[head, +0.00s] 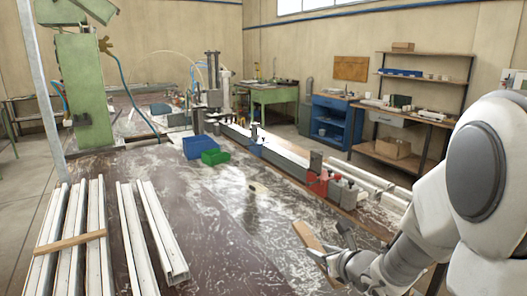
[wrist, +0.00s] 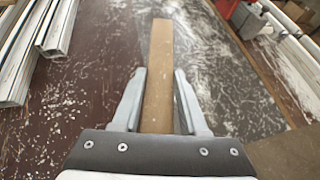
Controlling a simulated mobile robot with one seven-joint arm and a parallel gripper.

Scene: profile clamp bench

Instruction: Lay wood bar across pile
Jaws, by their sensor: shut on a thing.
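A plain wood bar (head: 307,237) is in my gripper (head: 328,253), above the right part of the dark bench top. In the wrist view the bar (wrist: 160,45) runs lengthwise between the two fingers of my gripper (wrist: 160,76) and sticks out well beyond the tips. The fingers are shut on it. A pile of white profiles (head: 97,266) lies at the left of the head view, with another wood bar (head: 70,243) across it. Further white profiles (head: 152,232) lie just right of that pile. Profiles (wrist: 20,72) show at top left in the wrist view.
A blue bin (head: 197,147) and a green bin (head: 215,157) stand mid-bench. A long rail with red and grey clamp blocks (head: 318,183) runs along the right side. A grey post (head: 42,90) rises at left. The bench between the bar and the profiles is mostly clear.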

